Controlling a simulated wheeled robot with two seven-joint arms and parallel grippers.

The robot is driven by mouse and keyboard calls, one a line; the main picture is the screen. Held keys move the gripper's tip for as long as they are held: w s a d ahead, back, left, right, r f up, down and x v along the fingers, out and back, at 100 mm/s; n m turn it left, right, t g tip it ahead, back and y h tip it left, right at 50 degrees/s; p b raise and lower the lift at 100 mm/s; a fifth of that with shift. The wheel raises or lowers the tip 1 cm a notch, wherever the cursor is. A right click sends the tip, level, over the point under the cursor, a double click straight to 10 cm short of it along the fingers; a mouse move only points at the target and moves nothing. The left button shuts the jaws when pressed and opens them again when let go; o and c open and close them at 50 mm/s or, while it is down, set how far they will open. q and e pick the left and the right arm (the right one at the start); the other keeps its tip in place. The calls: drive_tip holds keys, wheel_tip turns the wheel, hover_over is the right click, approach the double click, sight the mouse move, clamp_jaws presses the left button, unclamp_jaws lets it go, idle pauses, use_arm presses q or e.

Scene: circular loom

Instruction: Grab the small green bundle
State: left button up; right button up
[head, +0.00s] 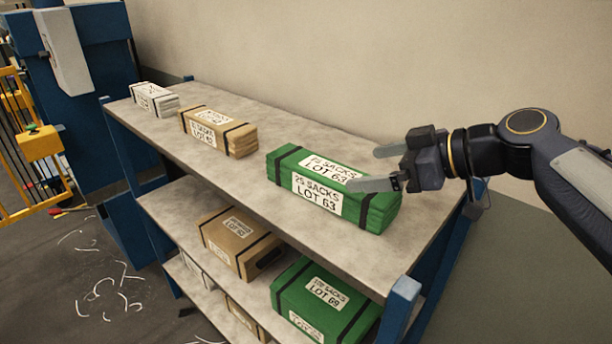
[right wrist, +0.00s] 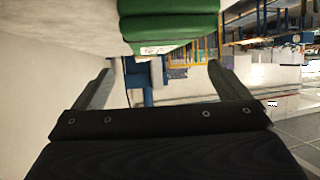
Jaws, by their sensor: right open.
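The small green bundle (head: 380,212), strapped in black and labelled "25 SACKS LOT 63", lies on the top shelf near its right end. My right gripper (head: 360,168) is open with its fingers apart, at the bundle's right end; the near finger overlaps the bundle in the head view. I cannot tell whether it touches. In the right wrist view the green bundle (right wrist: 170,22) shows at the top, beyond the open fingers (right wrist: 158,85), with nothing between them. My left gripper is not in view.
The top shelf (head: 240,105) also holds a brown bundle (head: 215,130) and a white bundle (head: 155,98). Below are a larger green bundle (head: 325,300) and a brown one (head: 240,240). A wall stands behind. A blue post (head: 400,305) marks the shelf's near right corner.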

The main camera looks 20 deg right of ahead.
sight(330, 171)
drive_tip(key=shift+x, duration=0.8)
drive_tip(key=p+x, duration=0.2)
drive_tip(key=x, duration=0.2)
drive_tip(key=shift+w, duration=0.45)
drive_tip(key=shift+w+a+f, duration=0.3)
drive_tip(key=shift+w+f, duration=0.05)
drive_tip(key=c, duration=1.4)
drive_tip(key=shift+c, duration=0.2)
